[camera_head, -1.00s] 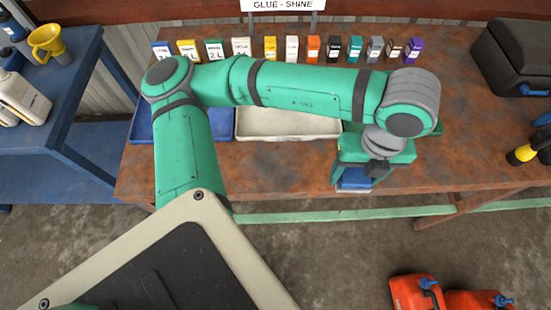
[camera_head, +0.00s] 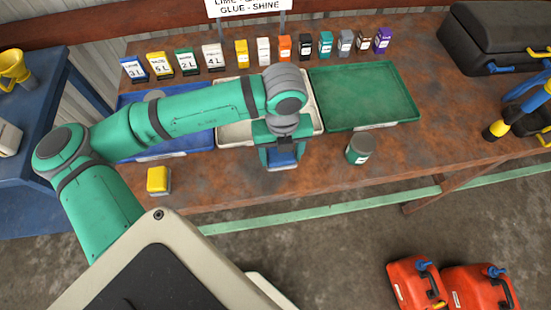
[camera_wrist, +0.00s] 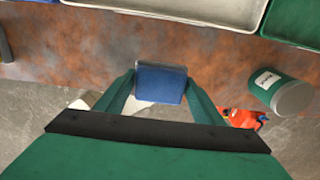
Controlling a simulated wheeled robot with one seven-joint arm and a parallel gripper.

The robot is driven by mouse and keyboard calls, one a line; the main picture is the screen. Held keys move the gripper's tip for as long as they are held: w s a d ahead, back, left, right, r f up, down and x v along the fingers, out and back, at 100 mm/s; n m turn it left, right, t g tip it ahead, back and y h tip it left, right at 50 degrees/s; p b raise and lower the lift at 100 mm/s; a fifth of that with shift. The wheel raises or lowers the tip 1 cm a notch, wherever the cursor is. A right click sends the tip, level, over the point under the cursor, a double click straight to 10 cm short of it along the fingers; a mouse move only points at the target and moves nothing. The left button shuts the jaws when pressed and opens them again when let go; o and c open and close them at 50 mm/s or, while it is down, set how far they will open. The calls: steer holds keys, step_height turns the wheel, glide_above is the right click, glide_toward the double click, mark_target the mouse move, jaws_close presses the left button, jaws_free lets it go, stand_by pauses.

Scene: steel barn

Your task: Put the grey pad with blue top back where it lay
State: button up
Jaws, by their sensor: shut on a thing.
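The grey pad with blue top (camera_head: 283,161) is held between the fingers of my gripper (camera_head: 281,153), which is shut on it. In the head view it is at the front part of the bench, in front of the white tray (camera_head: 228,141). In the wrist view the pad's blue face (camera_wrist: 160,84) shows between the two green fingers (camera_wrist: 160,92). The wrist view looks past it to the bench's front edge and floor. I cannot tell how high the pad is above the bench.
A yellow-topped pad (camera_head: 158,181) lies left on the rusty bench (camera_head: 220,183). The blue tray (camera_head: 145,152) and green tray (camera_head: 365,97) flank the white one. Small boxes line the back. Red cans (camera_head: 415,283) stand on the floor.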

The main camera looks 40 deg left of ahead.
mark_target(276, 150)
steer(key=shift+a+f, duration=0.55)
steer(key=shift+f, duration=0.15)
steer(key=shift+s+a+f, duration=0.1)
steer(key=shift+a+f, duration=0.05)
steer(key=shift+f, duration=0.8)
steer(key=shift+a+f, duration=0.1)
steer(key=shift+f, duration=0.8)
steer(key=shift+f, duration=0.1)
steer(key=o, duration=1)
steer(key=shift+o, duration=0.2)
step_height(276, 150, up, 12)
steer(key=shift+r, duration=0.15)
